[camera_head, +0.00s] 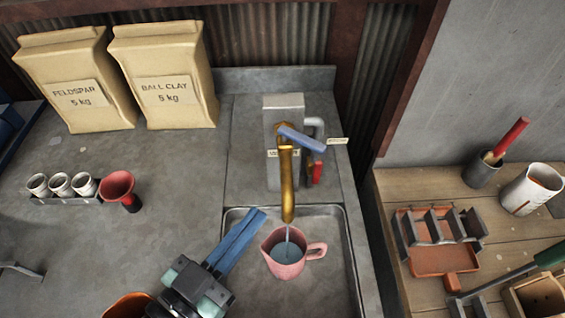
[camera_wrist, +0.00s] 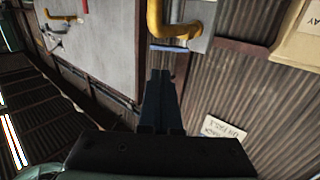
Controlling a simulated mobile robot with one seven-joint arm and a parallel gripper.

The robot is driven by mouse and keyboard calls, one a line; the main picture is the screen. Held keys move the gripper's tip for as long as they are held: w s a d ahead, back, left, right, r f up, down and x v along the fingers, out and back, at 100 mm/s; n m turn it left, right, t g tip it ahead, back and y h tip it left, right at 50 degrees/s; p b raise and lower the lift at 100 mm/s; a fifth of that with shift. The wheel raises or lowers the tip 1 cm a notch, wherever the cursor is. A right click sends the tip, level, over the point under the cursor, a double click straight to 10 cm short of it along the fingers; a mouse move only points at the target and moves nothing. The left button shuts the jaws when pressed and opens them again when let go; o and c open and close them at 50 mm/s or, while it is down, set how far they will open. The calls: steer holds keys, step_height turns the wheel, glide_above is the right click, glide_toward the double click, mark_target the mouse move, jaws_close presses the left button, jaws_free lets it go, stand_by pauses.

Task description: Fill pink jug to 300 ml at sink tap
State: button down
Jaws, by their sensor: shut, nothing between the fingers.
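The pink jug (camera_head: 285,255) stands upright in the sink basin (camera_head: 345,285), under the brass tap spout (camera_head: 287,190). A thin stream of water runs from the spout into the jug, and bluish water shows inside it. I cannot read its level in ml. The tap has a blue lever (camera_head: 301,139) at the top and a red handle (camera_head: 317,172) on the right side. My gripper (camera_head: 257,216) is shut and empty, just left of the jug and apart from it. In the wrist view my gripper (camera_wrist: 161,75) points toward the brass pipe (camera_wrist: 172,22).
Two paper sacks, feldspar (camera_head: 77,80) and ball clay (camera_head: 163,75), stand at the back left. Several small cups (camera_head: 60,184) and a red funnel (camera_head: 118,187) sit on the left counter. A wooden bench (camera_head: 400,185) with an orange tray (camera_head: 445,260) is on the right.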

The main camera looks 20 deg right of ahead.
mark_target(312, 149)
steer(key=p+x, duration=0.2)
steer(key=x, duration=0.2)
steer(key=p+x, duration=0.1)
steer(key=x, duration=0.3)
steer(key=p+x, duration=0.2)
steer(key=x, duration=0.3)
steer(key=shift+s+r+p, duration=0.1)
steer(key=shift+r+p, duration=0.2)
steer(key=shift+p, duration=0.05)
steer(key=shift+w+d+f, duration=0.15)
steer(key=shift+w+d, duration=0.15)
steer(key=shift+d, duration=0.15)
